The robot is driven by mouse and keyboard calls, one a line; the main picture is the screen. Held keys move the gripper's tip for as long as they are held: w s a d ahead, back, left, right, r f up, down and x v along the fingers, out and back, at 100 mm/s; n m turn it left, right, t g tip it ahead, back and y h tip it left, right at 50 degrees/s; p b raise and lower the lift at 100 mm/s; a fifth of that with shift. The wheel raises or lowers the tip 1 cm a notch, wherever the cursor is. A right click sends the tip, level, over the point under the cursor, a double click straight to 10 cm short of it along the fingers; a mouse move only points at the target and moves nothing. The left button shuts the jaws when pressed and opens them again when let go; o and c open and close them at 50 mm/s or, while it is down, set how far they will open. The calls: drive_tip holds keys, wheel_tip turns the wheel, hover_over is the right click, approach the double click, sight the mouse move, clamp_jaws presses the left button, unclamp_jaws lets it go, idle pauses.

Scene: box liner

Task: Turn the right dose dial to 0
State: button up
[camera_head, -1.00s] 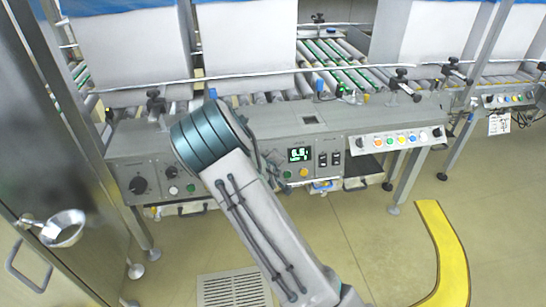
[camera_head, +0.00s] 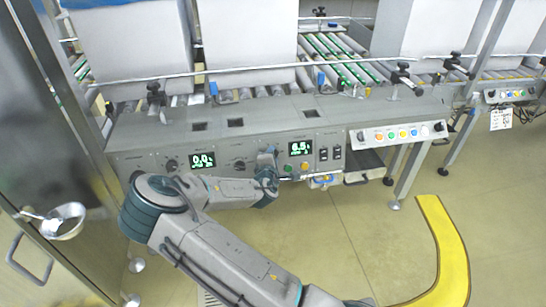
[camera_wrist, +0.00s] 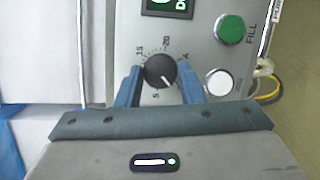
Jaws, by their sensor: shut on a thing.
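The right dose dial (camera_wrist: 161,70) is a black round knob with a white pointer line, ringed by marks such as 5, 15 and 20. Its pointer slants down and right in the wrist view, away from the 15 and 20 marks. My gripper (camera_wrist: 160,85) has its blue fingers on either side of the knob, shut on it. In the head view my gripper (camera_head: 268,165) is at the panel and hides this dial. The right display (camera_head: 300,148) beside it seems to read 6.5.
The left display (camera_head: 203,160) reads 0.0, with a black knob (camera_head: 171,165) at its left. A green FILL button (camera_wrist: 231,28) and a white button (camera_wrist: 219,82) lie close to my right finger. Another knob (camera_head: 239,165) is left of my gripper.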

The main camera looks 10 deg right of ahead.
drive_tip(key=shift+w+a+r+n+t+b, duration=0.1)
drive_tip(key=shift+n+t+b, duration=0.1)
drive_tip(key=shift+n, duration=0.4)
drive_tip(key=shift+w+r+n+t+b, duration=0.1)
drive_tip(key=shift+n+t, duration=0.1)
drive_tip(key=shift+n, duration=0.4)
drive_tip(key=shift+r, duration=0.1)
drive_tip(key=o, duration=0.8)
drive_tip(key=shift+o, duration=0.9)
drive_tip(key=shift+s, duration=0.1)
drive_tip(key=shift+f, duration=0.2)
drive_tip(key=p+v, duration=0.2)
drive_tip(key=v, duration=1.2)
drive_tip(key=shift+d, duration=0.25)
drive_tip(key=shift+r, duration=0.1)
